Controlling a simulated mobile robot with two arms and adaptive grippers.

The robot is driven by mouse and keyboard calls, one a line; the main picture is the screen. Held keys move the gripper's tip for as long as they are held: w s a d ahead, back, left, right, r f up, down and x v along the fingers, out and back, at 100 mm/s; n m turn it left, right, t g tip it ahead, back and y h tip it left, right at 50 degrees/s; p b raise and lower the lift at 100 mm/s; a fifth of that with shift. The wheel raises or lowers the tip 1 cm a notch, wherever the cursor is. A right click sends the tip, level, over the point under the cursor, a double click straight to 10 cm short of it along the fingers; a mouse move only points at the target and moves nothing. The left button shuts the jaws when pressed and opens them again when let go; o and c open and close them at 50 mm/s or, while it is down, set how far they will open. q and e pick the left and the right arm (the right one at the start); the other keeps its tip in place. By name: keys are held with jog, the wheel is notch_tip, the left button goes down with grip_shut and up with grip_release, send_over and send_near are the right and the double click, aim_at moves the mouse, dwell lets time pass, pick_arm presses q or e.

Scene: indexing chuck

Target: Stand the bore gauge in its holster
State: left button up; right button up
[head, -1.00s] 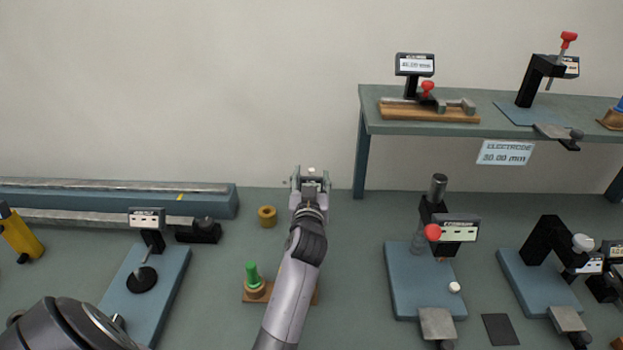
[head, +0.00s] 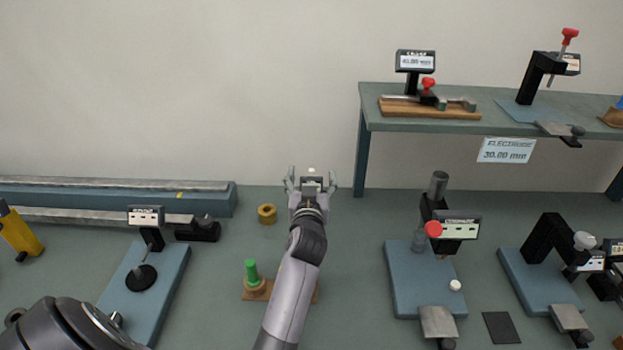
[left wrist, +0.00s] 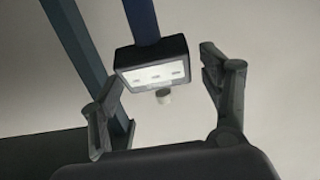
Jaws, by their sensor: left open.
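My left gripper (head: 311,181) is open above the back of the bench, with its fingers spread on either side of a small dark gauge head with a white knob. In the left wrist view this head, which looks like the bore gauge's (left wrist: 154,68), has a pale display and a blue stem. It lies between the open fingers (left wrist: 165,98), with a visible gap on each side. The arm and gripper hide what is below it in the head view, and I cannot tell whether a holster holds it. My right gripper is out of view.
A wooden base with a green peg (head: 251,272) lies partly behind my left arm. A brass ring (head: 267,214) sits left of the gripper. A raised shelf (head: 470,128) with gauges stands at right. Blue gauge stands (head: 402,268) (head: 172,285) flank the arm.

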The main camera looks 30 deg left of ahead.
pick_arm(q)
notch_tip(320, 180, up, 10)
jog(key=shift+f, duration=0.1)
dwell(0.8)
